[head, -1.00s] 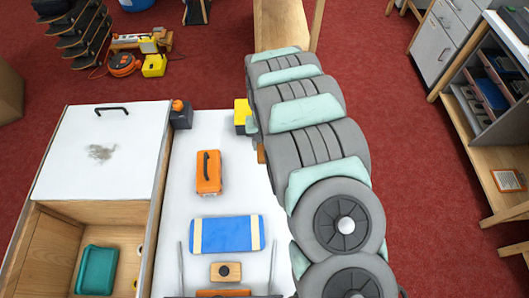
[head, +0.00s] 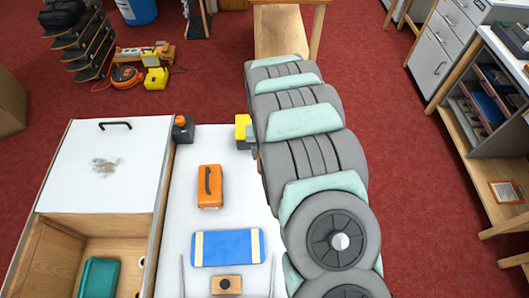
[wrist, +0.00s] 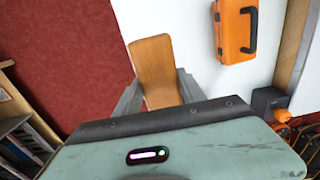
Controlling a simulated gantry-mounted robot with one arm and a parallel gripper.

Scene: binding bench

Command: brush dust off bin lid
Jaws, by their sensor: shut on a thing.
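The white bin lid (head: 78,190) with a black handle is at the left in the head view, over the back of a wooden bin. A grey-brown dust patch (head: 106,167) lies on it. In the wrist view my gripper (wrist: 158,88) is shut on a flat wooden piece (wrist: 156,62), which looks like the brush's handle. Bristles cannot be made out. In the head view my arm hides the gripper, which is right of the lid and apart from it.
An orange case (head: 210,190), a blue pad with cream bands (head: 228,248) and a small wooden block (head: 226,285) lie on the white bench top (head: 180,225). A dark box with an orange top (head: 182,129) stands beside the lid's back right corner. The open bin holds a teal tray (head: 98,277).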

